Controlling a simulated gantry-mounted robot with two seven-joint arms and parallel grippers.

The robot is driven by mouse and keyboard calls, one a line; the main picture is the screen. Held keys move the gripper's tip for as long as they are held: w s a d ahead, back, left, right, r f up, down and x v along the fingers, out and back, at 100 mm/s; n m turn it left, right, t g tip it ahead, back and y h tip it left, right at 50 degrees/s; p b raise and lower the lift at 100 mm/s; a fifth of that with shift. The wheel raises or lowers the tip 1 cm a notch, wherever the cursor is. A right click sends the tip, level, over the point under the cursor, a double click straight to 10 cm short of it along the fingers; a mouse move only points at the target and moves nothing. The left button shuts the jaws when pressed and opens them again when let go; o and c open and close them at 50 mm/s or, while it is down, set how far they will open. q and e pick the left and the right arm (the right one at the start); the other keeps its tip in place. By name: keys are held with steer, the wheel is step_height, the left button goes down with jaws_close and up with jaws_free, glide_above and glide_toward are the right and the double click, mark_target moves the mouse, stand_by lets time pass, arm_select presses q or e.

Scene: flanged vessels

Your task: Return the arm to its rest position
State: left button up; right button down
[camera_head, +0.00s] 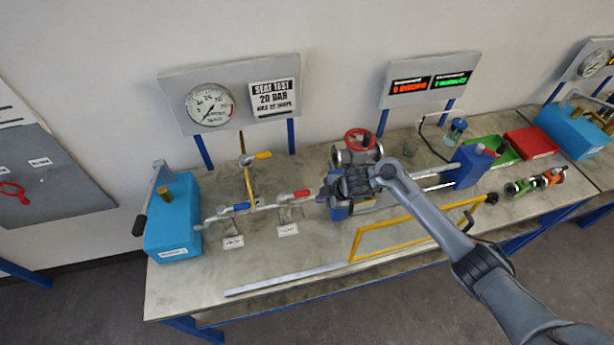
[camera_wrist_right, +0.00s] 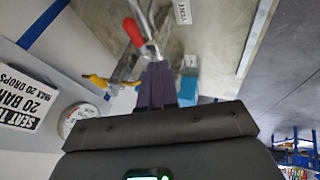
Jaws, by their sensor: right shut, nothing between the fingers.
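My right arm (camera_head: 425,210) reaches in from the lower right over the bench. Its gripper (camera_head: 322,192) is above the bench, just right of the red valve lever (camera_head: 301,194). In the right wrist view the closed fingers (camera_wrist_right: 157,85) are together with nothing between them. The red lever (camera_wrist_right: 135,32) lies just beyond the fingertips there, and I cannot tell whether they touch. The yellow lever (camera_wrist_right: 97,80) is to the left. My left gripper is not in view.
A gauge panel (camera_head: 230,95) stands behind.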

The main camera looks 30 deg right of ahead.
steer(key=s+a+f+m+h, duration=0.2)
steer(key=s+a+m, duration=0.2)
steer(key=s+a, duration=0.7)
steer(key=s+r+m+g, duration=0.1)
steer(key=s+r+m, duration=0.2)
steer(key=s, duration=0.7)
steer(key=s+d+r+m+g+p, duration=0.1)
steer(key=s+r+m, duration=0.2)
steer(key=s, duration=0.7)
steer(key=shift+s+d+r+m+h, duration=0.2)
steer(key=shift+s+d+m+h, duration=0.15)
steer(key=shift+m, duration=0.75)
